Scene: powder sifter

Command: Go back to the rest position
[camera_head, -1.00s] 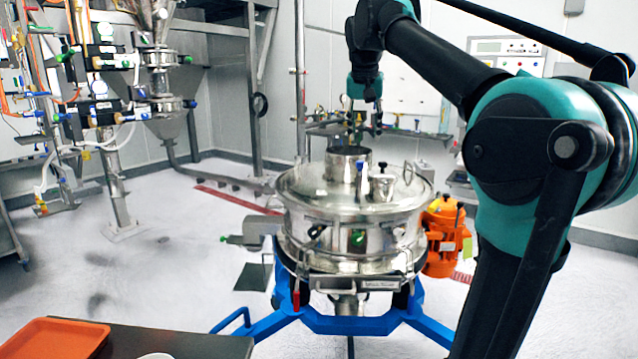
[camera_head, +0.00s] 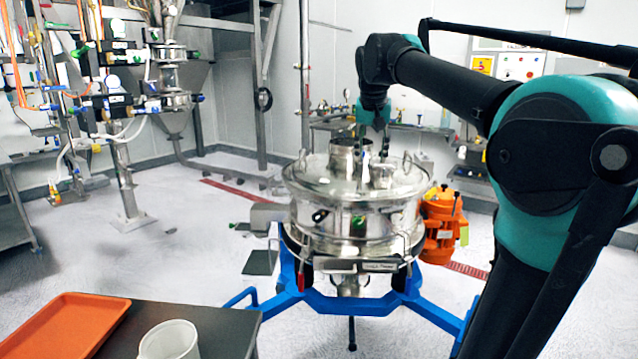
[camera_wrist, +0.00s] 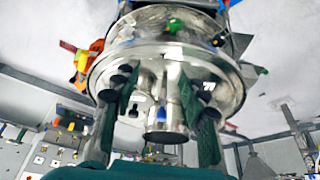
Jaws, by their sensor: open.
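My gripper (camera_head: 372,145) hangs from the arm near the top of the steel sifter (camera_head: 357,212) in the head view. In the wrist view its two dark fingers (camera_wrist: 158,128) are spread apart, with nothing held between them. The sifter's round lid, with its short open inlet pipe (camera_head: 345,160) and smaller fittings, lies behind the fingers in the wrist view (camera_wrist: 165,52). Whether the fingers touch any lid fitting is hard to tell. The wrist view is slightly blurred.
The sifter stands on a blue frame (camera_head: 350,308) with an orange motor (camera_head: 441,225) at its right. A dark table (camera_head: 215,325) at front left bears an orange tray (camera_head: 62,325) and a white cup (camera_head: 170,341). Pipework (camera_head: 115,100) stands at left.

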